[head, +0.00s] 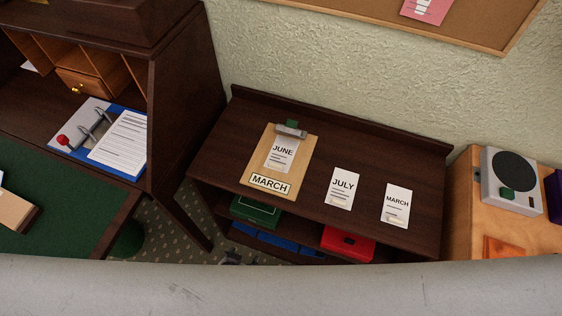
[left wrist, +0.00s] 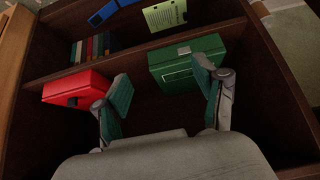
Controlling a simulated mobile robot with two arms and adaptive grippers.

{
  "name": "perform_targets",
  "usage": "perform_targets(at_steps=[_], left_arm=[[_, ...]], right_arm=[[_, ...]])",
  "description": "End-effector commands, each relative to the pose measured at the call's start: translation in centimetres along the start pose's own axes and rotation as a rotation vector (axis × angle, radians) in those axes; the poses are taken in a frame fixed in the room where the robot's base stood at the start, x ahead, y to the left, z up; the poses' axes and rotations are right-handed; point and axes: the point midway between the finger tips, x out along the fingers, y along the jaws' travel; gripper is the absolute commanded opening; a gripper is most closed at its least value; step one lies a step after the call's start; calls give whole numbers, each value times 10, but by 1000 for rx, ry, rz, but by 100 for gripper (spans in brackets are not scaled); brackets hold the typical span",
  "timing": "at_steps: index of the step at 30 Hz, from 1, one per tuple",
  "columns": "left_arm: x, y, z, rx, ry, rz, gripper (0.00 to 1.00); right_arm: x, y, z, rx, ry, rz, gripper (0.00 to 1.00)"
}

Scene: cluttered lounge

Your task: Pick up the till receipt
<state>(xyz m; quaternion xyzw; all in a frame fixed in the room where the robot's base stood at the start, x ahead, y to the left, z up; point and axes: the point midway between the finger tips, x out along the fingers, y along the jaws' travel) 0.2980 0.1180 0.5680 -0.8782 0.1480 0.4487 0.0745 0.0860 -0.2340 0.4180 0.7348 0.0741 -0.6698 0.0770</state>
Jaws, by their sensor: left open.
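Three paper slips like receipts lie on the dark wooden cabinet top (head: 240,125). The JUNE slip (head: 283,153) is under the clip of a clipboard (head: 257,163) labelled MARCH. The JULY slip (head: 341,188) lies to its right, and the MARCH slip (head: 396,205) lies farthest right. My left gripper (head: 236,258) shows only as small dark parts low beside the cabinet front. In the left wrist view its two green-padded fingers (left wrist: 160,82) are spread and empty, facing the cabinet's shelves. My right gripper is not in view.
A green box (head: 255,211) and a red box (head: 347,243) sit on the shelf under the top. A dark desk (head: 180,110) stands to the left. A radio (head: 511,181) stands on a light wood unit at right. My grey body part hides the bottom of the head view.

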Motion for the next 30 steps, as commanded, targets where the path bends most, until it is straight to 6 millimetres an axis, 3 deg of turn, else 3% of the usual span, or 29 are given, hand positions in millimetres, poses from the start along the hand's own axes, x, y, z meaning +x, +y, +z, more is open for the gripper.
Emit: perform_targets(at_steps=[1, 3, 6, 9, 13, 16, 30], left_arm=[[-1, 9, -39, 7, 97, 7, 71], [-19, 16, -92, 15, 214, 11, 71], [-53, 24, -153, 18, 357, 14, 71], [-85, 27, -194, 15, 461, 13, 71], [-112, 28, -222, 10, 534, 10, 71], [-114, 27, -232, 9, 552, 8, 71], [-50, 28, -273, 9, 553, 9, 71]], right_arm=[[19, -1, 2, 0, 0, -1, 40], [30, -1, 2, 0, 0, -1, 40], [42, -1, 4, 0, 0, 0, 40], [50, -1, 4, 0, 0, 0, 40], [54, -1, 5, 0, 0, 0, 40], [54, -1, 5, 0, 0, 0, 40], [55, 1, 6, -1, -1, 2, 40]])
